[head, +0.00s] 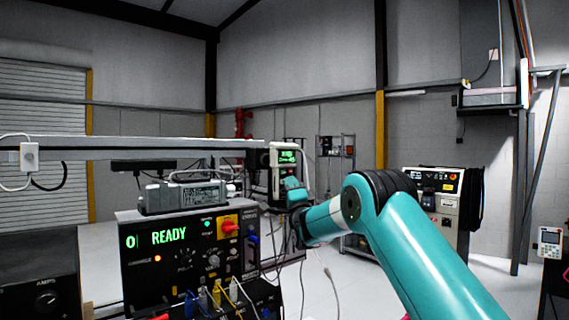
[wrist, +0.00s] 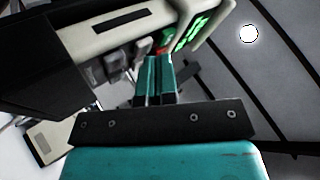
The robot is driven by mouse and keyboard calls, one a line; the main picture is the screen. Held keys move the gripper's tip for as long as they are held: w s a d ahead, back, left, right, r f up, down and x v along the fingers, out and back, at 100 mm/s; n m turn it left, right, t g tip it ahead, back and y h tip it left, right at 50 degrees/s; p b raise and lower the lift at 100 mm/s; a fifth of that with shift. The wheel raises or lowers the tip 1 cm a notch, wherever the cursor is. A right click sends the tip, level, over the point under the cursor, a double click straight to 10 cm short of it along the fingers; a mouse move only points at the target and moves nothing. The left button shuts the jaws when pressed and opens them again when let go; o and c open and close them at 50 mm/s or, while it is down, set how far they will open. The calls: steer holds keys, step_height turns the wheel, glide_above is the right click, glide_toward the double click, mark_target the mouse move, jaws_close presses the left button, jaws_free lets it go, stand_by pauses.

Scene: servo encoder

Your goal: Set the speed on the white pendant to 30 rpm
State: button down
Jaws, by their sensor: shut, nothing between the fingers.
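A pale pendant (head: 284,158) with a lit green display hangs upright near the middle of the head view. Its digits are too small to read. In the wrist view, the pale casing of the pendant (wrist: 120,34) crosses the top at a tilt, with grey controls, a red button (wrist: 166,37) and the green display (wrist: 193,31), also unreadable. My gripper (head: 291,184) is in front of the pendant's lower part in the head view. In the wrist view my gripper (wrist: 157,60) has its teal fingers together and empty, tips close to the controls. I cannot tell whether they touch.
A black control box (head: 190,262) reading READY, with knobs and plugged cables, stands at front left. A grey beam (head: 130,149) runs above it. A pale cabinet (head: 436,200) stands behind my arm. A small keypad unit (head: 550,241) is at the right edge.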

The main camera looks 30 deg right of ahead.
steer(key=shift+s+d+f+b, duration=0.1)
steer(key=shift+s+f+b, duration=0.05)
steer(key=shift+s+b, duration=0.25)
steer(key=s+d+b, duration=0.1)
steer(key=s+b, duration=0.5)
stand_by(0.4)
stand_by(0.5)
